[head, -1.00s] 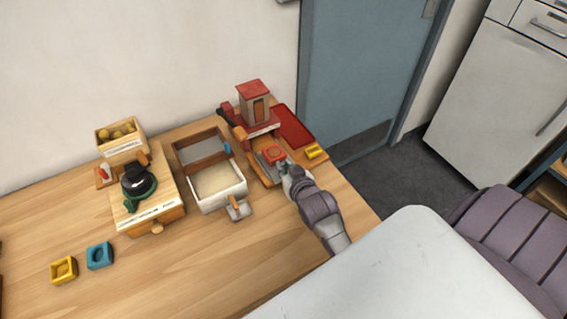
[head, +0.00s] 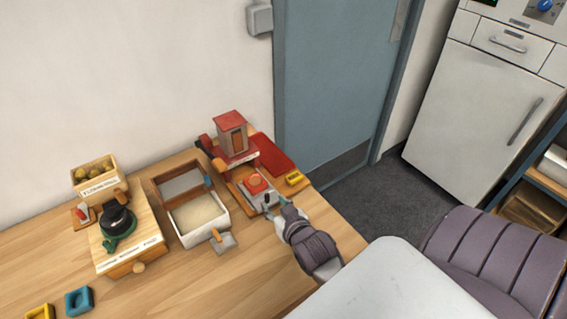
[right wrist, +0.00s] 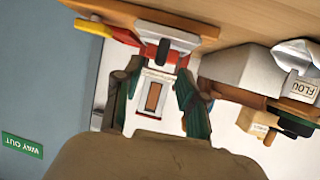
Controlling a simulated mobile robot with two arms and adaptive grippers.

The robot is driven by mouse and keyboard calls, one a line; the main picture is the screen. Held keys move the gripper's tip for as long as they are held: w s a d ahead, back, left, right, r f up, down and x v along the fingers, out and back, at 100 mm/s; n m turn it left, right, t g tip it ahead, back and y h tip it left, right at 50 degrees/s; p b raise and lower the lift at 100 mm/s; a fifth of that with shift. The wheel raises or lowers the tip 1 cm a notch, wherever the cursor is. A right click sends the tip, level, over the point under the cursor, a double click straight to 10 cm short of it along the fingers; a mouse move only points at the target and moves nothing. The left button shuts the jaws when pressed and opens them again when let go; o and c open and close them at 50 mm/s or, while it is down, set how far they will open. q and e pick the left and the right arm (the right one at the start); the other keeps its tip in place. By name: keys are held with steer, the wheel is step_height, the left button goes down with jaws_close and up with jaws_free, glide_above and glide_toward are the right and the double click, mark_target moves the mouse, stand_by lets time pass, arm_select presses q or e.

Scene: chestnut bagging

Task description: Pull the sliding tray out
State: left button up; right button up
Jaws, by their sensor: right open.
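The sliding tray (head: 266,200) shows as a light grey part at the front of a wooden stand with a red-roofed tower (head: 231,136). A red square mould (head: 257,183) sits just behind it. My right gripper (head: 279,205) is at the front end of the tray, with its fingers open. In the right wrist view, upside down, the open fingers (right wrist: 155,92) stand on either side of the tower's brown door in the picture. A dark knob (right wrist: 164,50) on a pale part shows beyond them. Whether the fingers touch the tray is unclear. My left gripper is out of view.
A blue door (head: 340,80) is behind.

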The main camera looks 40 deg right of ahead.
steer(key=v, duration=0.6)
steer(key=shift+s, duration=0.25)
stand_by(1.1)
